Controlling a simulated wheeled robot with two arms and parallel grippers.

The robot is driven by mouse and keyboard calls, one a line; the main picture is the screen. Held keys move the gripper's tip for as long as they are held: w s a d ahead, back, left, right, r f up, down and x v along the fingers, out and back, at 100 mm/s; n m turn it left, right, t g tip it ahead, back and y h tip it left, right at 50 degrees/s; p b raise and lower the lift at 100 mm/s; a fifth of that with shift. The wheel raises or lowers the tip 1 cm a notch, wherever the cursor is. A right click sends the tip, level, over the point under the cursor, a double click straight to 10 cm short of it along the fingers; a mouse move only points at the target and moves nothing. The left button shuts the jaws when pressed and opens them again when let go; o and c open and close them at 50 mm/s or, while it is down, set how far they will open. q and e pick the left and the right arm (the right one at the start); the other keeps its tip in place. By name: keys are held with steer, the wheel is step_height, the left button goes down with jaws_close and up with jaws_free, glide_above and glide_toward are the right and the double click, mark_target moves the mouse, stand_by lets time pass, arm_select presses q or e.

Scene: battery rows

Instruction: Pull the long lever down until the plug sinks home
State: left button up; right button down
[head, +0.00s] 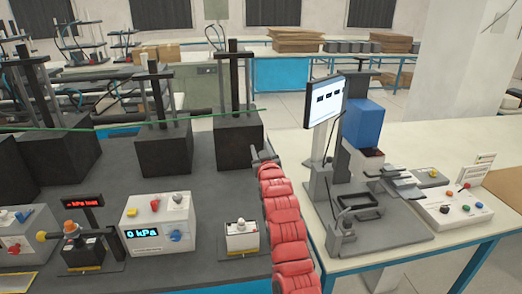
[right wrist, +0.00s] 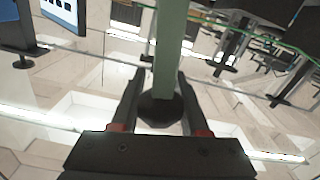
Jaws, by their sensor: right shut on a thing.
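My right gripper (head: 264,156) is at the far end of my red arm, over the gap between the two tables. In the right wrist view my right gripper (right wrist: 158,105) has its two dark fingers on either side of a black knob (right wrist: 160,110) and is shut on it. The knob sits at the end of a pale green bar, the long lever (right wrist: 168,45), which runs up out of the picture. I cannot identify the plug in either view. My left gripper does not show.
A dark table (head: 215,262) on the left holds black blocks with posts, a kPa meter box (head: 158,222) and small units. A pale table (head: 400,140) on the right carries a grey stand, a screen (head: 324,100), a blue block (head: 363,123) and a button panel (head: 453,208).

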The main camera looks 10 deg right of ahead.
stand_by(0.7)
steer(key=a+f+n+b, duration=0.8)
steer(key=a+f+b, duration=0.1)
steer(key=a+b, duration=0.55)
steer(key=a+f+n+b, duration=0.3)
steer(key=f+n+b, duration=0.1)
steer(key=f, duration=0.4)
steer(key=a+f+n+b, duration=0.3)
steer(key=f+n+b, duration=0.1)
steer(key=f, duration=0.4)
steer(key=shift+a+f+b, duration=0.2)
steer(key=shift+b, duration=0.35)
steer(key=shift+f, duration=0.1)
steer(key=shift+c, duration=2)
jaws_free()
